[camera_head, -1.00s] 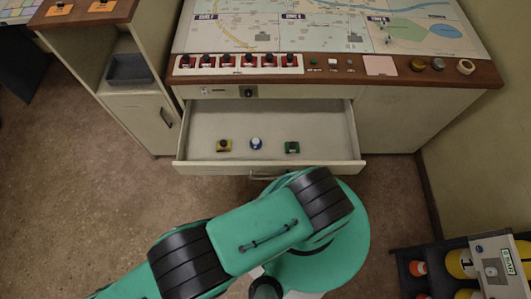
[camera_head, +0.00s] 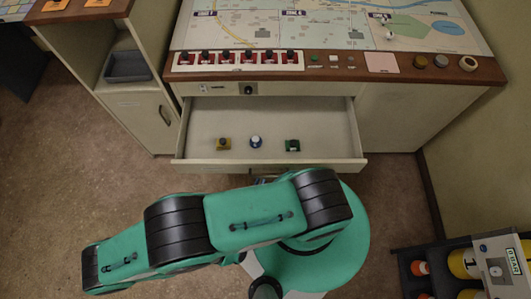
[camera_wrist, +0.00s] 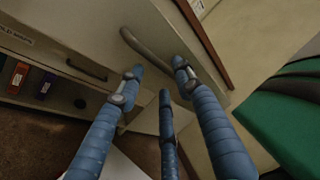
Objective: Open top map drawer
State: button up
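The top map drawer (camera_head: 205,115) stands pulled out below the map console in the head view. Its inside shows, with a yellow item (camera_head: 223,143), a blue and white item (camera_head: 256,141) and a green item (camera_head: 292,145) near the front. My arm is in front of the drawer front (camera_head: 345,165) and hides most of its handle. In the wrist view my gripper (camera_wrist: 158,78) has its blue fingers spread, with nothing between them. A curved grey bar handle (camera_wrist: 145,50) lies just beyond the fingertips; I cannot tell whether they touch it.
The map console (camera_head: 420,70) has a row of red switches (camera_head: 238,59). A side cabinet (camera_head: 140,110) with a grey tray (camera_head: 127,66) stands left. A dark rack (camera_head: 405,262) with bottles stands at lower right. The floor to the left is clear.

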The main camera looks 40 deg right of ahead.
aim_at(269, 169)
jog(key=shift+x, duration=2.35)
jog(key=shift+w+d+p, duration=0.3)
jog(key=shift+w+d, duration=2.55)
jog(key=shift+w, duration=0.15)
jog(key=shift+a, duration=0.15)
